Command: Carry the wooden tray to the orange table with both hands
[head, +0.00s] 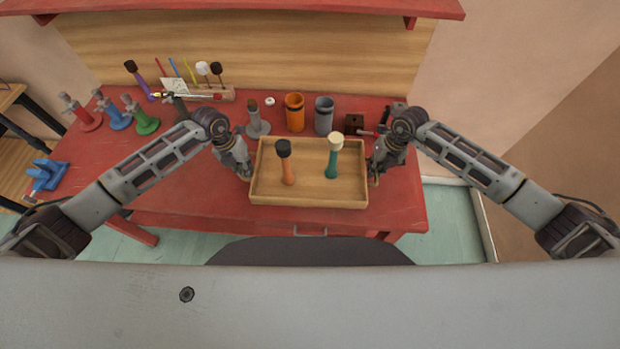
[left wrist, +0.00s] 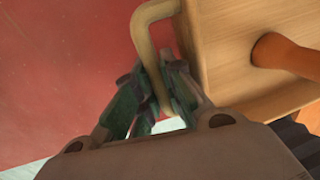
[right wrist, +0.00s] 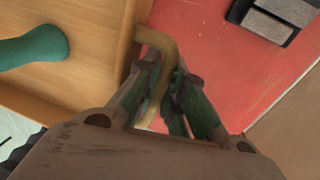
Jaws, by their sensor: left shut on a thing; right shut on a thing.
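The wooden tray (head: 308,198) is at the front middle of the red table in the head view. Two mallets stand upright in it: an orange-handled one with a dark head (head: 286,165) and a green-handled one with a cream head (head: 333,158). My left gripper (head: 246,174) is at the tray's left end, shut on its left handle (left wrist: 150,25). My right gripper (head: 374,178) is at the right end, shut on its right handle (right wrist: 160,45). I cannot tell whether the tray touches the tabletop. No orange table is seen.
The red table (head: 180,205) holds several coloured clamps at left, a mallet rack (head: 205,97) behind, an orange cup (head: 294,112) and a grey cup (head: 324,115) behind the tray. A red shelf (head: 250,9) overhangs the back. Another wooden table edge shows at far left.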

